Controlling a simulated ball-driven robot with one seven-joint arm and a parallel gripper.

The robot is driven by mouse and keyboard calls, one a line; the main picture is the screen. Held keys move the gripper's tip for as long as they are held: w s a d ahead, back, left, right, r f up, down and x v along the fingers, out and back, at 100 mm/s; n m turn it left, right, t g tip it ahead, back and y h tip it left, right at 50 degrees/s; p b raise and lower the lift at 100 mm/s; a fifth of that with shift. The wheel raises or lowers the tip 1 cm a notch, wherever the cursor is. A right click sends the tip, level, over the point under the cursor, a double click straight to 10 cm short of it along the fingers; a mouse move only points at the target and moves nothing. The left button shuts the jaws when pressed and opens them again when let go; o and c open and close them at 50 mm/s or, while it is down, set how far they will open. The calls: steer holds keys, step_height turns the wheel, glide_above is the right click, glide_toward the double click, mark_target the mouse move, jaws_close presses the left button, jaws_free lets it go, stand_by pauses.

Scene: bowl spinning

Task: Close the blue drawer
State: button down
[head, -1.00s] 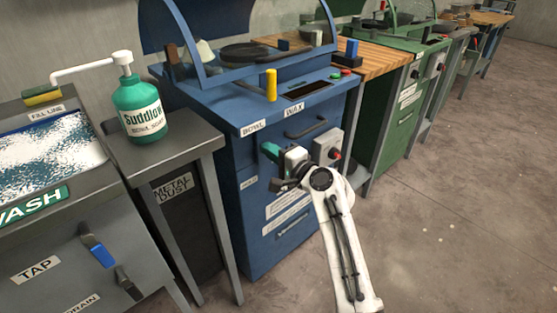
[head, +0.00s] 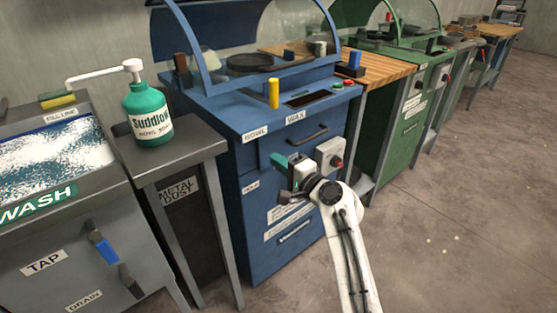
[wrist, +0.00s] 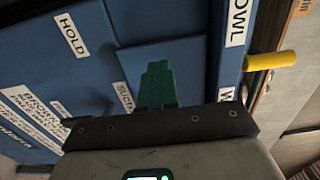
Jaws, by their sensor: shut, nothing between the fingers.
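The blue cabinet (head: 252,222) stands in the middle of the head view, with drawer fronts on its face. An upper drawer front has a dark handle (head: 308,133) under the WAX label; a lower handle (head: 294,232) sits near the bottom. I cannot tell how far any drawer stands out. My gripper (head: 280,160) is in front of the upper part of the cabinet, its green fingers shut and empty. In the wrist view the shut fingers (wrist: 157,84) point at a blue panel (wrist: 185,60); I cannot tell whether they touch it. My wrist hides part of the cabinet face.
A yellow lever (head: 273,93) stands up at the cabinet's top edge. A grey switch box (head: 331,153) with a red button is right of my gripper. A grey table with a green soap bottle (head: 148,112) stands left. Open floor (head: 460,210) lies right.

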steer(key=p+v, duration=0.2)
steer(key=v, duration=0.9)
steer(key=s+d+f+n+g+h, duration=0.25)
steer(key=s+d+f, duration=0.25)
steer(key=s+f, duration=0.3)
steer(key=s+d+f+n+g+h, duration=0.25)
steer(key=s+d+f, duration=0.3)
steer(key=s, duration=0.45)
steer(key=s+d+f+n+g+h, duration=0.2)
steer(key=s+d+f+g+h, duration=0.15)
steer(key=s+d+f, duration=0.45)
steer(key=s+d+r+n+g+h, duration=0.1)
steer(key=s+d+g+h, duration=0.15)
steer(key=s, duration=0.65)
steer(key=s+d+n+g+h, duration=0.15)
steer(key=s+d, duration=0.25)
steer(key=s, duration=0.5)
step_height(320, 180, up, 20)
steer(key=p, duration=1.9)
steer(key=shift+m+t+p, duration=0.35)
steer(key=shift+m, duration=0.1)
steer(key=shift+h, duration=0.25)
